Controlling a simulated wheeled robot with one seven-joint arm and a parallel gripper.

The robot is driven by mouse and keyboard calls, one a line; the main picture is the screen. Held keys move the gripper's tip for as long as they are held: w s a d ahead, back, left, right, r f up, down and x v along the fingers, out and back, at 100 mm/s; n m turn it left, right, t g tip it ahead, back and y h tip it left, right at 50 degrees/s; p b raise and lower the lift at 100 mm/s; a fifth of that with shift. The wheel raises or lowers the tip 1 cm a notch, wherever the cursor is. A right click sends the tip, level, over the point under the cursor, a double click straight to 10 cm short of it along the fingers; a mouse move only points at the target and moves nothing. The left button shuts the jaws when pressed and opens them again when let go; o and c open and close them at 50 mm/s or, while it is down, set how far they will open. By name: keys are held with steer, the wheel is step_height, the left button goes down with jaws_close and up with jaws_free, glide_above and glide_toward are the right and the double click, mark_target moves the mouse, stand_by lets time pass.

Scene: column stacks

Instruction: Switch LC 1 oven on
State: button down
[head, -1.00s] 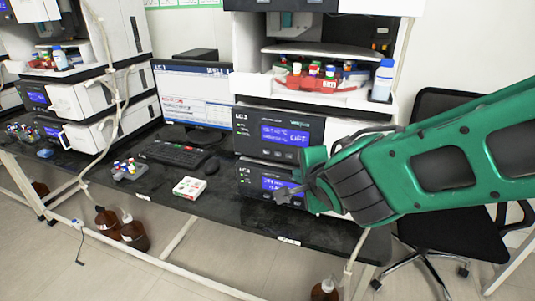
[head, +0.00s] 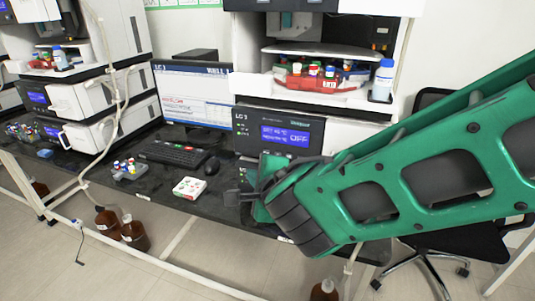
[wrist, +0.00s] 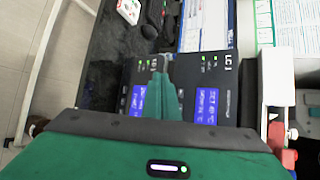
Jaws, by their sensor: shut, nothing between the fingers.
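The LC 1 oven (head: 285,132) is the upper dark-fronted unit in the stack, and its blue display (head: 285,135) reads a temperature and OFF. In the wrist view its panel (wrist: 228,75) is on the right, with small green lights and a lit display (wrist: 207,104). A similar LC 1 unit (wrist: 128,82) lies beneath it, mostly hidden by my arm in the head view. My gripper (head: 236,197) is shut and empty, low in front of the stack. In the wrist view its fingertips (wrist: 163,66) overlap the panels; whether they touch cannot be told.
A keyboard (head: 172,153), mouse (head: 212,166), monitor (head: 193,92) and white box (head: 189,187) are to the left. An office chair (head: 440,235) stands at right.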

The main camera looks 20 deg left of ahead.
steer(key=w, duration=0.7)
steer(key=shift+w+d, duration=0.25)
steer(key=shift+d, duration=0.1)
stand_by(1.8)
steer(key=shift+w, duration=0.35)
steer(key=shift+w, duration=0.4)
stand_by(0.9)
steer(key=shift+s, duration=0.8)
steer(key=shift+s, duration=0.1)
steer(key=shift+s+a, duration=0.15)
steer(key=shift+s, duration=1.05)
steer(key=shift+s+a, duration=0.1)
steer(key=shift+s, duration=1.1)
